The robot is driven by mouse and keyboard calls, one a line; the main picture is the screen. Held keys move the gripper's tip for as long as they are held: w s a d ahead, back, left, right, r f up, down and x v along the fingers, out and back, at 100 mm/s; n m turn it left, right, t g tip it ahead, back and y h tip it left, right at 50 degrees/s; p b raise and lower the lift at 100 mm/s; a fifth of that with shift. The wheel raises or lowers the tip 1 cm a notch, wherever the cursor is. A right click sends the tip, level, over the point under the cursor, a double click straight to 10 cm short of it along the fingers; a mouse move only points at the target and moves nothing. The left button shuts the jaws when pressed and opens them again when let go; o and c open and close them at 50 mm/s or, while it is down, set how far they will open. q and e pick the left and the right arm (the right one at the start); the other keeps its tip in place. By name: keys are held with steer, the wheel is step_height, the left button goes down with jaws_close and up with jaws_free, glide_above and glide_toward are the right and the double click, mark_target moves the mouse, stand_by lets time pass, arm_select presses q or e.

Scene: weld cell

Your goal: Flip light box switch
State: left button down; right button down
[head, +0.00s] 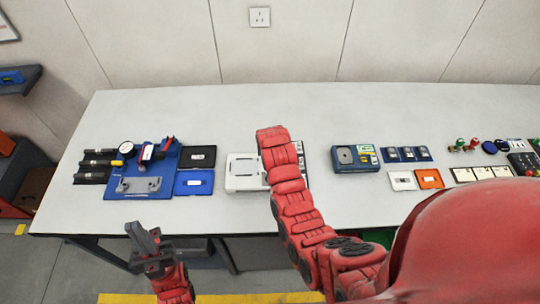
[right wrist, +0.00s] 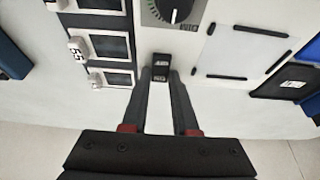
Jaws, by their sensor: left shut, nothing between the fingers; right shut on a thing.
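The light box (head: 241,173) is a flat white unit on the bench in the head view, partly hidden behind my red right arm. In the right wrist view its white face (right wrist: 225,35) fills the picture, with a round dial (right wrist: 170,8) at the top. A small black switch (right wrist: 161,66) with white lettering sits below the dial. My right gripper (right wrist: 161,84) is shut on the switch, its fingertips at the switch's lower part. I cannot tell which way the switch is set. My left gripper (head: 150,243) is shut and empty, in front of the bench.
A blue fixture board (head: 125,189) with a gauge and clamps lies left of the light box. Black and blue cases (head: 194,187) lie between them. A dark blue meter box (head: 355,158) and small cards lie to the right. The back strip of the bench (head: 230,110) is clear.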

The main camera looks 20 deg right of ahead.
steer(key=shift+w+d+f+g+y+b, duration=0.15)
steer(key=shift+g+b, duration=0.4)
steer(key=shift+b, duration=1.1)
steer(key=shift+w+a+f+g+y+b, duration=0.2)
steer(key=shift+g+b, duration=0.35)
steer(key=shift+b, duration=1.05)
steer(key=shift+r+g+b, duration=0.3)
steer(key=shift+g+b, duration=0.1)
steer(key=shift+b, duration=0.15)
steer(key=c, duration=0.7)
jaws_free()
step_height(320, 180, up, 3)
steer(key=shift+s+a+r+p, duration=0.1)
steer(key=shift+s+r+p, duration=0.15)
steer(key=shift+r+p, duration=1.9)
steer(key=shift+s+d+r+p, duration=0.1)
steer(key=shift+s+r+p, duration=0.2)
steer(key=shift+r+p, duration=1.9)
steer(key=shift+s+a+r+p, duration=0.1)
steer(key=shift+s+r+p, duration=0.15)
steer(key=shift+r+p, duration=1.9)
